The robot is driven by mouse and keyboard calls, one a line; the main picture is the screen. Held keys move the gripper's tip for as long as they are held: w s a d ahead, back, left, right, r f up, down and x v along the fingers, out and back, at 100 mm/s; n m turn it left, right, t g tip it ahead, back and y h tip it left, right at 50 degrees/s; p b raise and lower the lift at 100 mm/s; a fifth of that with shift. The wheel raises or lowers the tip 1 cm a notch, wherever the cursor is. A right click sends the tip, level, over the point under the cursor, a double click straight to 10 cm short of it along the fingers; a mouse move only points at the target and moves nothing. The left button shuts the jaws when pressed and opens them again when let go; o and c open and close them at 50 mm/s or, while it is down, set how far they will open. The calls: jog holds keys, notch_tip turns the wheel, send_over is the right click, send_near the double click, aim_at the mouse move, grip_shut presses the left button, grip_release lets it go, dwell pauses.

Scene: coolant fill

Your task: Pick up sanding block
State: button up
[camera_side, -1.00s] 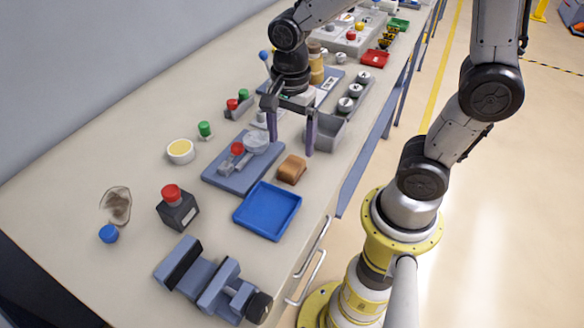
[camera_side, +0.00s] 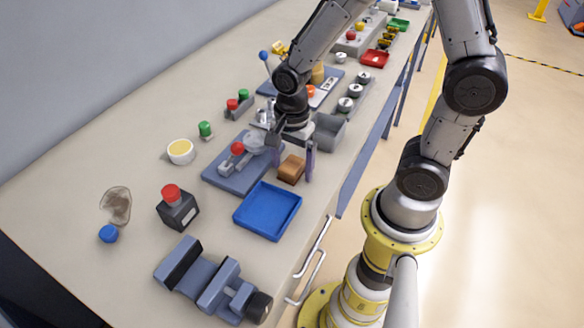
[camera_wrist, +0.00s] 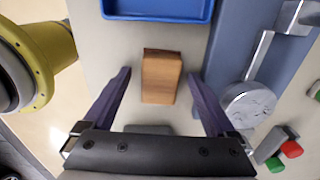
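The sanding block (camera_side: 291,169) is a small orange-brown block lying on the bench, just behind the blue tray. In the wrist view the block (camera_wrist: 161,77) lies between and ahead of my two purple fingers, with a gap on each side. My gripper (camera_side: 294,163) is low over the bench around the block and open. It also shows open in the wrist view (camera_wrist: 160,88), with nothing held. In the side view the fingers stand on either side of the block.
A blue tray (camera_side: 268,211) lies in front of the block. A blue-grey plate with a clamp (camera_side: 230,176) is close on the left, and a grey bin (camera_side: 329,132) stands just behind. A vise (camera_side: 213,281) and a red-button box (camera_side: 177,208) stand nearer the camera.

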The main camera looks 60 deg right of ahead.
grip_shut()
jog(key=shift+r, duration=0.15)
jog(key=shift+r, duration=0.25)
notch_tip(320, 180, up, 2)
jog(key=shift+r, duration=0.1)
jog(key=s+r, duration=1)
jog(key=s, duration=0.4)
jog(key=shift+d, duration=0.25)
